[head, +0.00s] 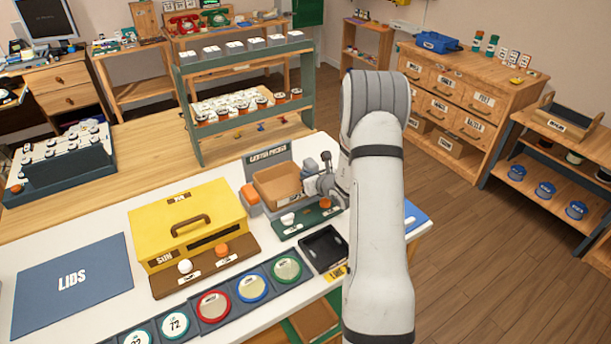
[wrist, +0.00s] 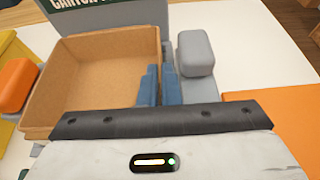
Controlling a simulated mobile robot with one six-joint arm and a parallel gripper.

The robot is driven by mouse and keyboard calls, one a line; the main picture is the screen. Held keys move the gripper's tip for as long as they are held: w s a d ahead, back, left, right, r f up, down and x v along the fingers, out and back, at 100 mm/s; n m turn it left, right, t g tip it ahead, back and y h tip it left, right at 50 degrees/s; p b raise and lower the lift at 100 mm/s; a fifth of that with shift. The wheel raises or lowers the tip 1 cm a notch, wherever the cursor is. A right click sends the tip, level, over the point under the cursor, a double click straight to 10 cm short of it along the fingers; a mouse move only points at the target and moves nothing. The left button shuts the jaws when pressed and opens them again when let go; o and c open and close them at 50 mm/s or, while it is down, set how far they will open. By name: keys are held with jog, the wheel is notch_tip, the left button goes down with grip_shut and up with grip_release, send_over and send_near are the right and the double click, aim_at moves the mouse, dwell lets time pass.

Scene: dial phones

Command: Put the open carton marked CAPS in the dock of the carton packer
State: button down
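An open brown carton (head: 277,186) sits at the grey carton packer, in front of its dark sign (head: 267,157). In the wrist view the carton (wrist: 95,80) looks empty, and no CAPS marking is readable. My gripper (head: 318,186) is at the carton's right side. In the wrist view its blue fingers (wrist: 160,86) straddle the right wall, one inside and one outside, close together with the thin wall between them. The packer's grey block (wrist: 196,55) stands just right of the fingers. Whether the carton's bottom rests fully in the dock is hidden.
An orange block (head: 250,195) is left of the carton. A green panel with a white knob (head: 288,218) and an orange knob (head: 325,203) is in front. A black tray (head: 338,250) and yellow SUN box (head: 160,225) stand nearby. A shelf rack (head: 190,100) is behind.

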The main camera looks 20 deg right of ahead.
jog(key=c, duration=2.1)
grip_release()
jog(key=shift+f, duration=0.2)
jog(key=shift+o, duration=0.8)
jog(key=shift+r, duration=0.1)
